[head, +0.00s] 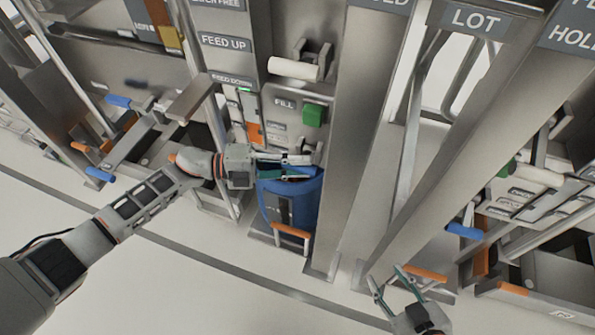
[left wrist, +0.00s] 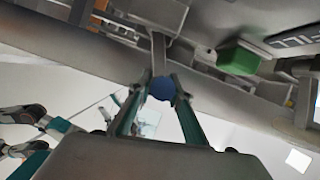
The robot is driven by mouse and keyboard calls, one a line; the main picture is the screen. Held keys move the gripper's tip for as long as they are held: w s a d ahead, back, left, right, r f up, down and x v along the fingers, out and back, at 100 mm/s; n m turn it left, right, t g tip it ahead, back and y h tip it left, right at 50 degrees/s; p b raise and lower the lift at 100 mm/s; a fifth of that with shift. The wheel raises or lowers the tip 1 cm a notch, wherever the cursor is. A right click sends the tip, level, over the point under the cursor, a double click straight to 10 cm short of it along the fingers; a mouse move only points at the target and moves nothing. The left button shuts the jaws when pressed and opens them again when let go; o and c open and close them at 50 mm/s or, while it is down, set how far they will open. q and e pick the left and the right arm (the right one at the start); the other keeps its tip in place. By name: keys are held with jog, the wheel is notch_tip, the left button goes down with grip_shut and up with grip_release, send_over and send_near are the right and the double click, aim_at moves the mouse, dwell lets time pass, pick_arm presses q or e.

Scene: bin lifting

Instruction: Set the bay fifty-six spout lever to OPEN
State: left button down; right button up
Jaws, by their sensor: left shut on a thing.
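The spout lever shows in the left wrist view as a grey stem ending in a round blue knob (left wrist: 160,89). My left gripper (left wrist: 160,84) is shut on this knob, with one finger on each side. In the head view my left gripper (head: 308,167) is at the front of the bay, below the FILL panel (head: 284,103) and just above a blue bin (head: 277,206). The fingers hide most of the lever there. No bay number or OPEN mark is readable. My right gripper (head: 389,281) is open and empty at the lower right, above the floor.
A green block (head: 314,115) sits on the FILL panel, and a white roller (head: 294,69) is above it. A wide grey post (head: 357,130) stands right of the left gripper. An orange bar (head: 292,231) is on the bin's front. The floor (head: 200,290) in front is clear.

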pick_arm(q)
jog(key=shift+w+d+r, duration=0.1)
jog(key=shift+w+r, duration=0.25)
jog(key=shift+r, duration=0.4)
jog(key=c, duration=1.9)
grip_release()
jog(key=shift+o, duration=0.3)
jog(key=shift+f, duration=0.25)
jog(key=shift+s+a, duration=0.1)
jog(key=shift+a, duration=0.1)
jog(key=a, duration=1.1)
jog(key=shift+s+a+r, duration=0.3)
jog(key=shift+s+r, duration=0.1)
